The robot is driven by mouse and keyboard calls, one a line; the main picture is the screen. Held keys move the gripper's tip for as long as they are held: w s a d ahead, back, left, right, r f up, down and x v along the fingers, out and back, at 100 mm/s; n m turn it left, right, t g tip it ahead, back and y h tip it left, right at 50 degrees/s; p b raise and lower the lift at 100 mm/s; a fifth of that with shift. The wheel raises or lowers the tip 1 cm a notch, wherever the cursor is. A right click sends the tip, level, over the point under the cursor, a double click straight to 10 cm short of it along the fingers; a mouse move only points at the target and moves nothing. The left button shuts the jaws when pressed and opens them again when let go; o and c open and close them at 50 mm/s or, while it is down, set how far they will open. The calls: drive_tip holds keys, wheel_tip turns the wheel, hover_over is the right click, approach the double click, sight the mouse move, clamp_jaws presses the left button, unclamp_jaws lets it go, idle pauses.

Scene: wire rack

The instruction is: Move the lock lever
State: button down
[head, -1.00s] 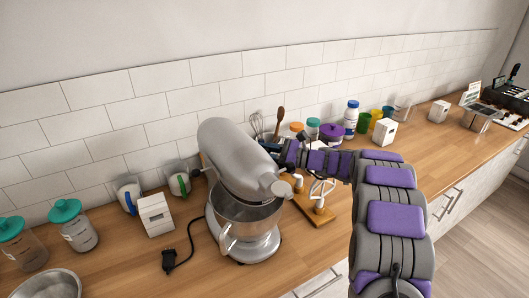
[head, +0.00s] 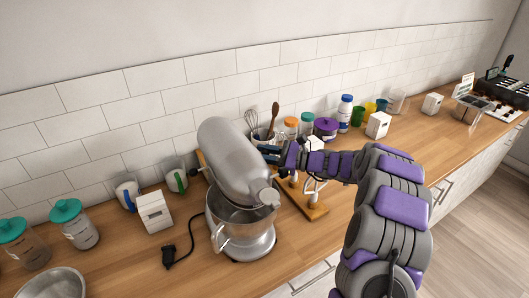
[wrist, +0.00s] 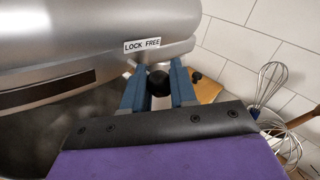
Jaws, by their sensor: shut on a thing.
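The stand mixer (head: 232,160) is silver, with its head tilted up over its steel bowl (head: 240,218). In the wrist view, the mixer head (wrist: 90,35) fills the upper left and carries a "LOCK FREE" label (wrist: 142,45). The lock lever's round black knob (wrist: 159,84) sits between my gripper's blue fingers (wrist: 156,67). My gripper is shut on it, just below the label. In the head view, my gripper (head: 268,150) is at the far right side of the mixer head, which hides the lever there.
A wooden board with white-and-wire fittings (head: 314,208) stands right of the mixer. Jars, bottles and cups line the wall behind my arm. A white box (head: 154,212) and the black plug (head: 169,256) are to the left. The front right counter is clear.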

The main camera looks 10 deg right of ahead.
drive_tip(key=c, duration=1.1)
unclamp_jaws()
drive_tip(key=shift+s+a+f, duration=0.15)
drive_tip(key=shift+a, duration=0.05)
drive_tip(key=shift+c, duration=0.2)
drive_tip(key=shift+o, duration=1.2)
